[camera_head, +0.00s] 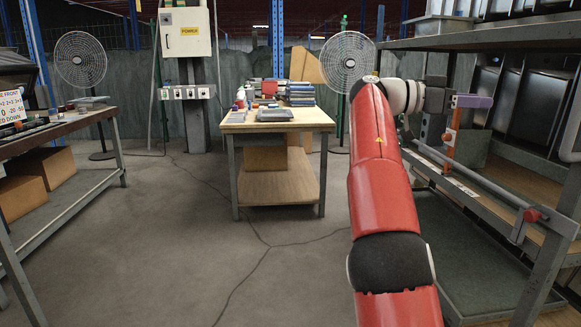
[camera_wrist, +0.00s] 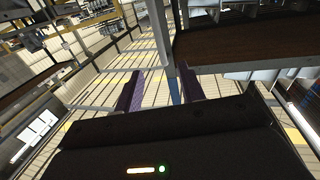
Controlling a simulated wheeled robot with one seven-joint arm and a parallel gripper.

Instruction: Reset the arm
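My gripper (camera_head: 474,101) is at the end of my raised red arm, on the right in the head view. It is beside the metal rack (camera_head: 480,190), near the rack's upright and below its upper shelf. In the wrist view, the two purple fingers of my gripper (camera_wrist: 161,92) stand apart with a clear gap and no object held between them. A grey post shows beyond the gap. I cannot tell whether the gripper touches the rack.
Sinks (camera_head: 510,95) stand on the rack at right. A wooden-topped workbench (camera_head: 305,118) with books and bottles is at the centre back. Another bench (camera_head: 75,125) with boxes below is at left. Two fans stand behind.

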